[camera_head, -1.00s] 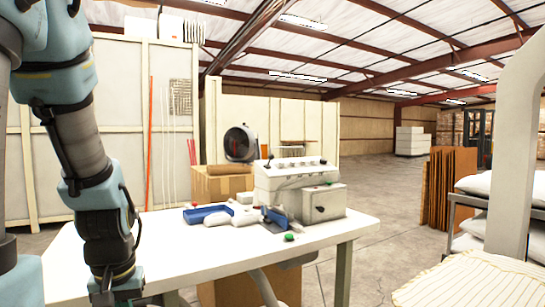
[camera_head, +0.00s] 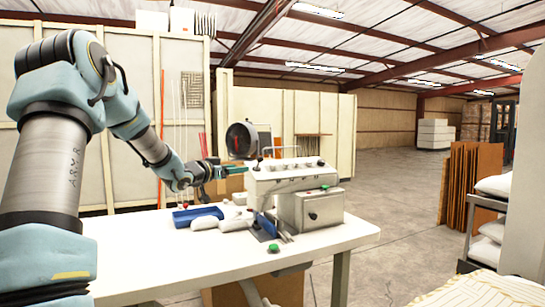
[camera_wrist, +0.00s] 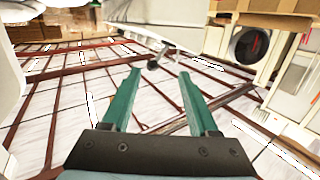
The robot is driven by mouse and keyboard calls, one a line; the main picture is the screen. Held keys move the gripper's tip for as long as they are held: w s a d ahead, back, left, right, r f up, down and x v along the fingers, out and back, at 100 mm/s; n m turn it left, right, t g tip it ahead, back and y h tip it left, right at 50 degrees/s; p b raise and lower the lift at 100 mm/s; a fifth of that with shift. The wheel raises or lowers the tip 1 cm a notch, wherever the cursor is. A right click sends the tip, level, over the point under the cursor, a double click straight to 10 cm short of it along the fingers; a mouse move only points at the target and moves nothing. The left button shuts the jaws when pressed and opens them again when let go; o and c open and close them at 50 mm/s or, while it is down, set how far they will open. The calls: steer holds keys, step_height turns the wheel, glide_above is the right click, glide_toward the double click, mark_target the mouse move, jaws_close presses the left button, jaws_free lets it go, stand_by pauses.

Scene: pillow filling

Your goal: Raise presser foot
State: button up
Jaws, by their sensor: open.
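The white sewing machine (camera_head: 275,182) stands on the table with a grey box at its right side. A small lever with a dark knob (camera_head: 261,158) rises from its top left. My gripper (camera_head: 233,171) is level with the machine's upper left, its green fingers open and pointing at the lever. In the wrist view, a dark knob (camera_wrist: 153,65) on a pale arm shows just beyond and between the two fingertips (camera_wrist: 160,73). I see no contact. The presser foot itself is too small to make out near the blue part (camera_head: 265,223) at the machine's front.
A blue tray (camera_head: 197,215) and white pillow-like pieces (camera_head: 236,224) lie on the white table (camera_head: 160,262), left of the machine. A green button (camera_head: 273,248) sits near the front edge. A fan (camera_head: 241,140) stands behind. A rack with white pillows is at the right.

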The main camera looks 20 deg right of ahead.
mark_target(258, 159)
steer(key=shift+m+h, duration=0.4)
steer(key=shift+h, duration=0.2)
steer(key=p+x, duration=0.1)
steer(key=x, duration=0.3)
steer(key=r+p+x, duration=0.1)
steer(key=x, duration=0.3)
steer(key=p+x, duration=0.1)
steer(key=x, duration=0.3)
steer(key=shift+s+d+r+p, duration=0.25)
steer(key=shift+s+p, duration=0.05)
steer(key=shift+c, duration=0.3)
jaws_close()
